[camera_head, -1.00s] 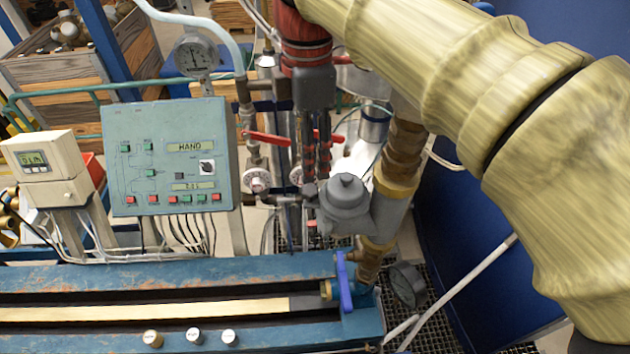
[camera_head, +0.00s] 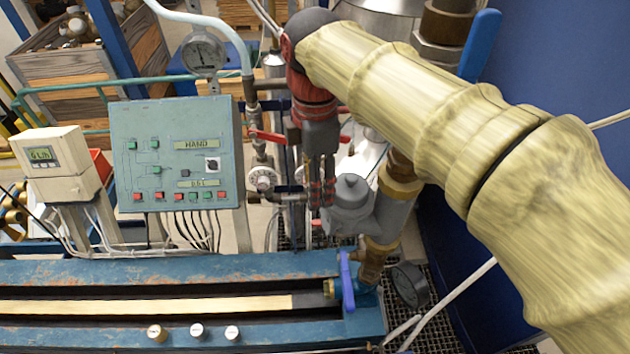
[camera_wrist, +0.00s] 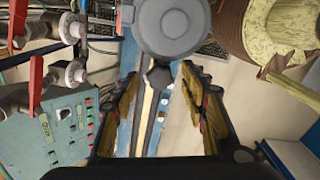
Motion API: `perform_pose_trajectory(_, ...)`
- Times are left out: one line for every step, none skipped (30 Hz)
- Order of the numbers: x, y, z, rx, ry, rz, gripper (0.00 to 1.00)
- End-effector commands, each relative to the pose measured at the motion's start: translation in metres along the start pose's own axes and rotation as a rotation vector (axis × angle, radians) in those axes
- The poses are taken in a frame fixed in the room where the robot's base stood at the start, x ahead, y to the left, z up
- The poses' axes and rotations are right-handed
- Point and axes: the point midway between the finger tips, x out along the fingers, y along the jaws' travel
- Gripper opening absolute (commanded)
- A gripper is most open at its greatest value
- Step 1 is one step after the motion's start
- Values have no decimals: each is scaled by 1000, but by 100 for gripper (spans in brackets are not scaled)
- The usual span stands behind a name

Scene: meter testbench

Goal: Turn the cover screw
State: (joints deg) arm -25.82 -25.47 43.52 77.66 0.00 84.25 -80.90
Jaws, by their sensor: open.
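A grey meter (camera_head: 352,205) with a round cap sits on the pipework right of centre in the head view. In the wrist view its grey body (camera_wrist: 172,28) is at the top centre. A dark hexagonal screw head (camera_wrist: 158,77) sticks out from it, between my fingertips in the picture. My gripper (camera_wrist: 159,82) is open, one finger on each side of the screw; I see no clear contact. In the head view my gripper (camera_head: 322,185) points down just left of the meter, and the screw is hidden or too small to tell there.
A teal control panel (camera_head: 175,155) stands left of my gripper. Red-handled valves (camera_head: 268,136) and pipes are close on its left. A blue bench (camera_head: 150,272) with a blue lever (camera_head: 346,280) lies below.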

Motion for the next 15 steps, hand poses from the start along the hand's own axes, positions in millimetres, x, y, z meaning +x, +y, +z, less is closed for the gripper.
perform_pose_trajectory(0, 0, 0, 0, 0, 0, 44)
perform_pose_trajectory(0, 0, 0, 0, 0, 0, 42)
perform_pose_trajectory(0, 0, 0, 0, 0, 0, 40)
perform_pose_trajectory(0, 0, 0, 0, 0, 0, 38)
perform_pose_trajectory(0, 0, 0, 0, 0, 0, 36)
perform_pose_trajectory(0, 0, 0, 0, 0, 0, 34)
perform_pose_trajectory(0, 0, 0, 0, 0, -1, 32)
perform_pose_trajectory(0, 0, 0, 0, 0, -1, 31)
perform_pose_trajectory(0, 0, 0, 0, 0, -1, 28)
perform_pose_trajectory(0, 0, 0, 0, 0, -1, 27)
perform_pose_trajectory(0, 0, 0, 0, 0, -1, 25)
perform_pose_trajectory(0, 0, 0, 0, 0, -1, 23)
perform_pose_trajectory(0, 0, 0, 0, 0, -1, 21)
perform_pose_trajectory(0, 0, 0, 0, 0, -1, 19)
perform_pose_trajectory(0, 0, 0, 0, 0, -1, 17)
